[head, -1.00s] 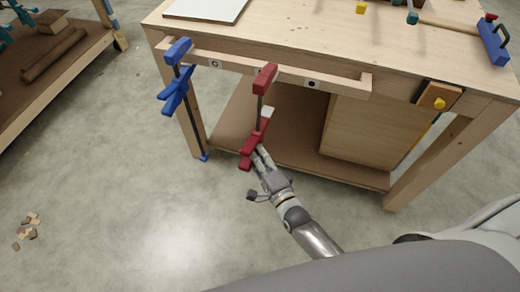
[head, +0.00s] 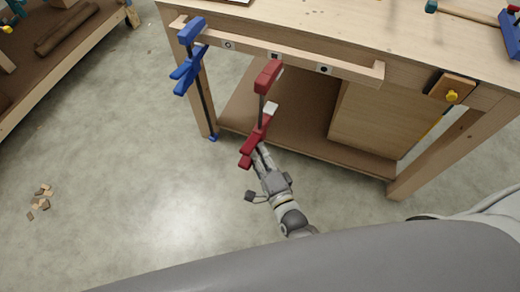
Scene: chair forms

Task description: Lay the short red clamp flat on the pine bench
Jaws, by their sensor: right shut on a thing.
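The short red clamp (head: 268,77) is upright in front of the wooden rail on the pine bench's (head: 330,22) front side. Its upper jaw overlaps the rail in view; I cannot tell whether they touch. My right gripper (head: 260,152) reaches up from below and is shut on the clamp's lower red part. The gripper's fingers partly cover that end. My left gripper is not in view.
A longer blue clamp (head: 188,72) hangs at the rail's (head: 300,62) left end. A hammer (head: 465,12) and a blue tool (head: 512,35) lie on the bench top at right. The middle of the top is clear. Wood scraps (head: 41,200) lie on the floor at left.

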